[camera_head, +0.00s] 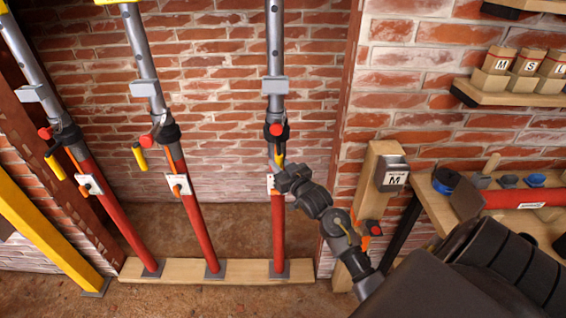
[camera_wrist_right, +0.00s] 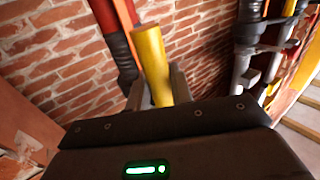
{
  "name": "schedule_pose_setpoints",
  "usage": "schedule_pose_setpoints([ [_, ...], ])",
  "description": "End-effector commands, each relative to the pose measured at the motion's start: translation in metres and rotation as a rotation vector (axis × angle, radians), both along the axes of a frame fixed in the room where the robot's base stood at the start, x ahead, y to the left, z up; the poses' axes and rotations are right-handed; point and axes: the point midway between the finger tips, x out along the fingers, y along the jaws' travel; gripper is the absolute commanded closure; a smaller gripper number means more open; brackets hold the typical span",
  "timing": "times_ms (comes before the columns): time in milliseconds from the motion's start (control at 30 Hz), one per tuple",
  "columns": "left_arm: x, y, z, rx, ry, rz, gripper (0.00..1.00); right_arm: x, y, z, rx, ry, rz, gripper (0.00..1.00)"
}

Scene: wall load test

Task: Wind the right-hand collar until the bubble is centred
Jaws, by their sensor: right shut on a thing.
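The right-hand prop has a grey upper tube (camera_head: 274,45), a black collar (camera_head: 284,133) with a red knob (camera_head: 276,128), and a red lower tube (camera_head: 279,235). My right gripper (camera_head: 283,172) is at this prop, just below the collar. In the right wrist view, its two fingers (camera_wrist_right: 158,92) are shut on the yellow handle (camera_wrist_right: 152,55), which stands up between them beside the black collar (camera_wrist_right: 121,50). In the head view the gripper hides most of this handle. I cannot make out a bubble in either view. My left gripper is not in view.
Two more props with yellow handles (camera_head: 143,160) stand to the left on a timber sole plate (camera_head: 185,270). A bench (camera_head: 455,205) and a shelf of marked blocks (camera_head: 520,98) are at the far right.

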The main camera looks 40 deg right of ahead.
Motion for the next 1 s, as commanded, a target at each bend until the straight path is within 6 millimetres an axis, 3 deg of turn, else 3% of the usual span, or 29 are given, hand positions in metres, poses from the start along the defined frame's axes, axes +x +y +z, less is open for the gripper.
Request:
schedule_pose_setpoints([
  [33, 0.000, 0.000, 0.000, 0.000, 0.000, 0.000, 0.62, 0.000, 0.001, 0.001, 0.000, -0.002, 0.003, 0.77],
  [200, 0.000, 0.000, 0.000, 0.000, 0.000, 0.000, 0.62, -0.001, 0.000, 0.000, 0.000, -0.001, 0.000, 0.58],
  [533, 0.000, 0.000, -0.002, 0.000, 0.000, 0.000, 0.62, -0.007, -0.001, -0.001, -0.001, 0.000, -0.001, 0.58],
  [1000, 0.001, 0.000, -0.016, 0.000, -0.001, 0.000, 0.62, -0.089, 0.009, -0.002, -0.001, 0.001, 0.000, 0.58],
])
